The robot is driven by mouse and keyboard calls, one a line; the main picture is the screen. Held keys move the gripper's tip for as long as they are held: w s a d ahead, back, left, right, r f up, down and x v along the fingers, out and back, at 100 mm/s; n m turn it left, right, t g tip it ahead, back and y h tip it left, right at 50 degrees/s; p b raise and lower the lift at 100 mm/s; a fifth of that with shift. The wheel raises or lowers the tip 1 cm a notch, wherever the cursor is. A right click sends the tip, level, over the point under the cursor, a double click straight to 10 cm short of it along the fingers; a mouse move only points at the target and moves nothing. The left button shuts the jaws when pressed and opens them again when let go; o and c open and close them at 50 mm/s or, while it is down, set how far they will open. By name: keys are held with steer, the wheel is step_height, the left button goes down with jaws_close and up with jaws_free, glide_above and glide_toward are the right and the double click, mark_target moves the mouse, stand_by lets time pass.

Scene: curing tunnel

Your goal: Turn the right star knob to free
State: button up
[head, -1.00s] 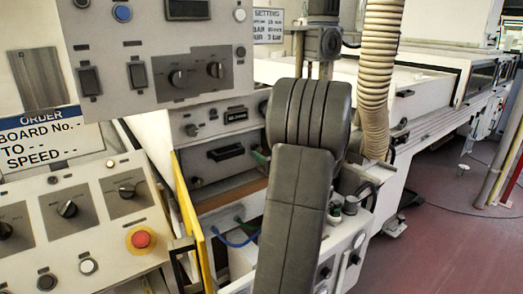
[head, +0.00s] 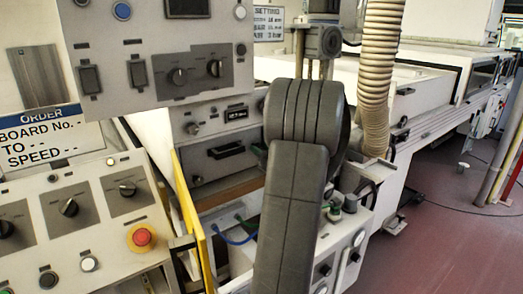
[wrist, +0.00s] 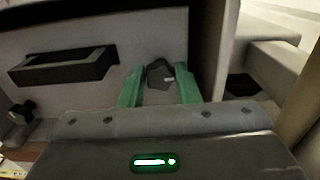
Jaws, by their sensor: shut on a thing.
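The right star knob (wrist: 160,75) is dark and lobed, on a grey panel right of a black handle in the wrist view. My gripper (wrist: 160,88) has green fingers, one on each side of the knob, and is shut on it. The knob's lower part and any free or locked marking are not visible. In the head view my grey arm hides the knob and nearly all of the gripper.
A black recessed handle (wrist: 65,67) is left of the knob; it also shows in the head view (head: 226,150). A dark small knob (wrist: 20,115) sits lower left. A ribbed hose (head: 378,75) hangs right of my arm. A red emergency button (head: 142,236) is at lower left.

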steer(key=shift+f+n+b, duration=0.15)
steer(key=shift+n+b, duration=0.15)
steer(key=shift+b, duration=0.2)
steer(key=n+b, duration=0.8)
steer(key=b, duration=0.3)
steer(key=n+b, duration=0.9)
steer(key=b, duration=0.3)
steer(key=shift+s+a+f, duration=0.2)
steer(key=shift+n, duration=0.3)
steer(key=o, duration=1)
steer(key=shift+c, duration=0.2)
steer(key=shift+r, duration=0.1)
